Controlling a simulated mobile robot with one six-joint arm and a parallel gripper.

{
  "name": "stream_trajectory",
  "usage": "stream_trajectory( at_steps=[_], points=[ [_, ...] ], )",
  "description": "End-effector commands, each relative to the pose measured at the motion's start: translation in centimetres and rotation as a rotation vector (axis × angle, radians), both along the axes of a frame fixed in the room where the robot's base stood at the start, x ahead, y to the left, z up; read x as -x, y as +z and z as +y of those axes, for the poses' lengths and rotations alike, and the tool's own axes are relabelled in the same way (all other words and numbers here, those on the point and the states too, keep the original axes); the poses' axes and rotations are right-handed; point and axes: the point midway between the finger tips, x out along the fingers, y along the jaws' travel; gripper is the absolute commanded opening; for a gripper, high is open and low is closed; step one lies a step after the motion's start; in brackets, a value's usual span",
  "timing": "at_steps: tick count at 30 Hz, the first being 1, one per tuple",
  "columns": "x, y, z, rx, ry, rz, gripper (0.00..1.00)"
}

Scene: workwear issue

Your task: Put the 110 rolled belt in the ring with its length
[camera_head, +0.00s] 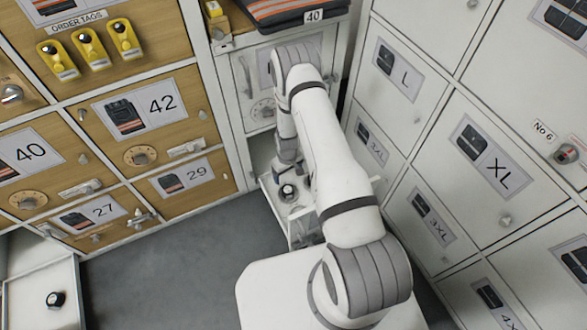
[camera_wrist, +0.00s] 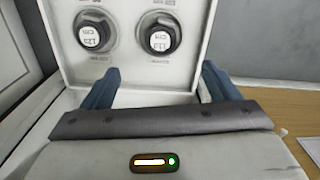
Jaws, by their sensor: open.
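In the wrist view, two dark rolled belts with white upside-down labels, a left roll (camera_wrist: 95,32) and a right roll (camera_wrist: 160,37), sit side by side on a white panel (camera_wrist: 125,75). The right label looks like 110, but both are too small to read surely. Small print lies by each roll. My gripper (camera_wrist: 159,85) is open and empty, its blue fingers apart below the rolls in the picture. In the head view, a dark roll (camera_head: 288,191) shows on a white tray (camera_head: 270,187) under my arm; the fingertips are hard to make out there.
Another dark roll (camera_head: 56,298) lies in a white tray (camera_head: 25,285) at lower left. Wooden lockers (camera_head: 145,100) stand left and white lockers (camera_head: 425,100) close on the right. A folded garment (camera_head: 290,10) lies above my arm. Grey floor (camera_head: 150,285) is clear between the trays.

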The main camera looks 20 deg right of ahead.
Motion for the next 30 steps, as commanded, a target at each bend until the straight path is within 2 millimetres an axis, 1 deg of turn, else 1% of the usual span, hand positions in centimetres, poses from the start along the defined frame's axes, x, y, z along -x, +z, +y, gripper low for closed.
stream_trajectory(
  at_steps=[2, 5, 6, 8, 9, 10, 11, 12, 14, 15, 17, 18, 20, 21, 23, 24, 26, 27, 29, 30],
  points=[
    [-0.7, 2.0, 0.0, 0.0, -0.008, -0.008, 0.82],
    [-1.4, 5.7, 0.0, 0.0, -0.024, -0.016, 0.82],
    [-1.7, 7.5, 0.0, -0.001, -0.032, -0.019, 0.82],
    [-1.9, 10.4, 0.0, -0.001, -0.046, -0.023, 0.82],
    [-2.0, 12.3, 0.0, -0.001, -0.055, -0.025, 0.82],
    [-2.0, 13.7, 0.0, -0.001, -0.061, -0.028, 0.82],
    [-1.9, 15.1, 0.0, -0.001, -0.068, -0.029, 0.82],
    [-1.8, 16.9, 0.0, -0.001, -0.078, -0.033, 0.82],
    [-1.5, 19.6, 0.0, -0.001, -0.091, -0.036, 0.82],
    [-1.2, 21.4, 0.0, -0.002, -0.1, -0.038, 0.82],
    [-0.6, 23.9, 0.0, -0.002, -0.114, -0.042, 0.82],
    [-0.1, 25.6, 0.0, -0.002, -0.123, -0.045, 0.82],
    [0.7, 28.1, 0.0, -0.003, -0.137, -0.048, 0.82],
    [1.3, 29.6, 0.0, -0.003, -0.146, -0.05, 0.82],
    [2.3, 31.9, 0.0, -0.004, -0.159, -0.054, 0.82],
    [3.0, 33.4, 0.0, -0.005, -0.169, -0.057, 0.82],
    [4.3, 35.5, 0.0, -0.005, -0.182, -0.061, 0.82],
    [5.1, 36.9, 0.0, -0.006, -0.191, -0.064, 0.82],
    [6.5, 38.8, 0.0, -0.007, -0.205, -0.068, 0.82],
    [7.5, 40.0, 0.0, -0.007, -0.213, -0.069, 0.82]
  ],
)
